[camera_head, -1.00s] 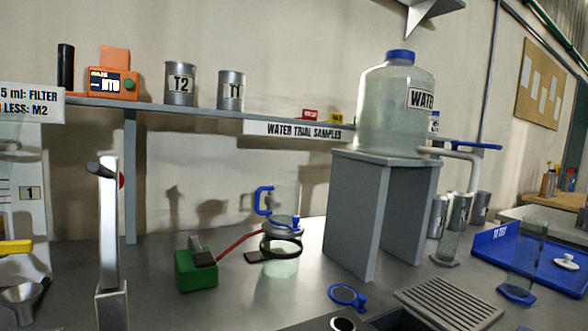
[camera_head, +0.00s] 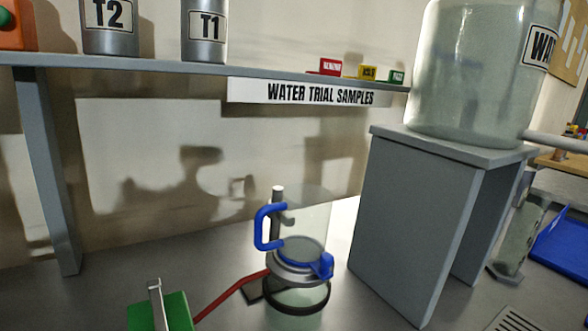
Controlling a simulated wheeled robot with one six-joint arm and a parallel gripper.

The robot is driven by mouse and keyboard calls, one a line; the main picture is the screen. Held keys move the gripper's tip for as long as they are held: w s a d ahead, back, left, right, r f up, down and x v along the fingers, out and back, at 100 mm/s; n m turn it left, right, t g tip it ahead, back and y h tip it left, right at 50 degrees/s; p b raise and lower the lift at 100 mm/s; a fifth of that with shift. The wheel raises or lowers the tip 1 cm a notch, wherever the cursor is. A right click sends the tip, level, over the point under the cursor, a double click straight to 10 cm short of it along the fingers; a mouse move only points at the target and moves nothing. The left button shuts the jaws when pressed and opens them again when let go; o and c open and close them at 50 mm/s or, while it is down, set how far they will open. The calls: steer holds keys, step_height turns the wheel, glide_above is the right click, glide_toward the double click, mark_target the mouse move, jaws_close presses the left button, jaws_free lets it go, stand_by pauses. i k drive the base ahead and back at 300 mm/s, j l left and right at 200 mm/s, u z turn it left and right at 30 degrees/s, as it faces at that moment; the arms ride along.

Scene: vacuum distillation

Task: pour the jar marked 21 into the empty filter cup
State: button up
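The clear filter cup (camera_head: 312,213) with a blue handle (camera_head: 262,228) stands upright in the lower middle. It looks empty, with a grey disc (camera_head: 300,252) at its bottom and a blue clamp (camera_head: 325,266) at its base. It sits above a clear flask (camera_head: 296,309) inside a black ring. A red hose (camera_head: 232,294) runs from there to a green box with a grey lever (camera_head: 157,303). I see no jar marked 21 in this view. My gripper is not in view.
The shelf (camera_head: 180,70) above holds cans T2 (camera_head: 108,25) and T1 (camera_head: 205,28) and small coloured blocks. A grey stand (camera_head: 405,215) with a large water jar (camera_head: 465,75) is close right of the cup. A clear cylinder (camera_head: 518,236) and blue tray (camera_head: 562,243) are farther right.

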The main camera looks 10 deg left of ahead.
mark_target(291, 224)
steer(key=i+j, duration=0.6)
steer(key=i, duration=0.25)
